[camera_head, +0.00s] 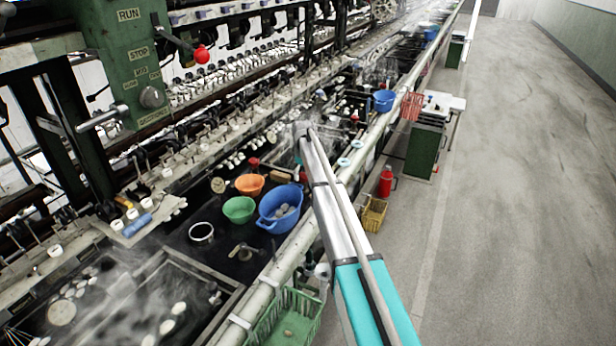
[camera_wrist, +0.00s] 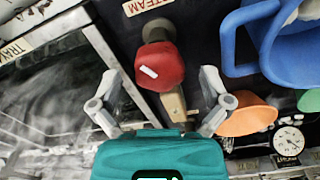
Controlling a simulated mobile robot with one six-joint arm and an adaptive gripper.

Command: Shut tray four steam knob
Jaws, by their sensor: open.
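The steam knob (camera_wrist: 165,67) is a red knob with a white mark on its face, in the upper middle of the wrist view. It sits on a fitting with a brass-coloured part below it. A STEAM label (camera_wrist: 147,4) is just above it, and part of a TRAY label (camera_wrist: 17,48) shows at upper left; no tray number is readable. My gripper (camera_wrist: 160,74) is open, with one finger on each side of the knob in the picture. I see no finger touching it; the depth gap is unclear. In the head view my arm hides the gripper.
A blue basin (camera_wrist: 288,45), an orange bowl (camera_wrist: 247,115) and a round dial (camera_wrist: 288,141) lie right of the knob. A steaming water tray (camera_wrist: 50,100) is at left. In the head view, a green crate (camera_head: 287,318) hangs by the pipe; the right floor is clear.

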